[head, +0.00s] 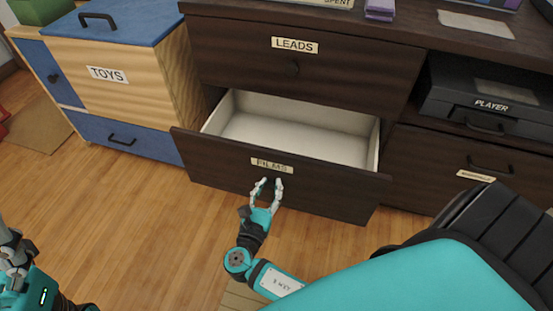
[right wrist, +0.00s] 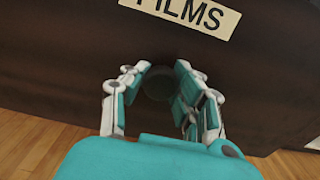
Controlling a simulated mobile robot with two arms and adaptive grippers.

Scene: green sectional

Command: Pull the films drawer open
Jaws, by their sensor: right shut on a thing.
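The films drawer (head: 320,194) is dark wood and stands pulled well out of the cabinet; its pale inside (head: 295,137) shows and looks empty. Its FILMS label (head: 272,165) is on the front panel, and the label also shows in the right wrist view (right wrist: 190,18). My right gripper (head: 266,184) is at the drawer front just below the label, shut on the round dark knob (right wrist: 157,85), which shows between its fingers in the right wrist view. My left gripper (head: 12,255) is at the lower left of the head view, away from the drawer; its fingers are partly cut off.
The LEADS drawer (head: 345,62) above is shut. A blue and wood TOYS chest (head: 125,85) stands left of the cabinet. A black PLAYER box (head: 480,105) sits on a shelf at right, above another shut drawer (head: 430,165). The wooden floor (head: 150,220) in front is clear.

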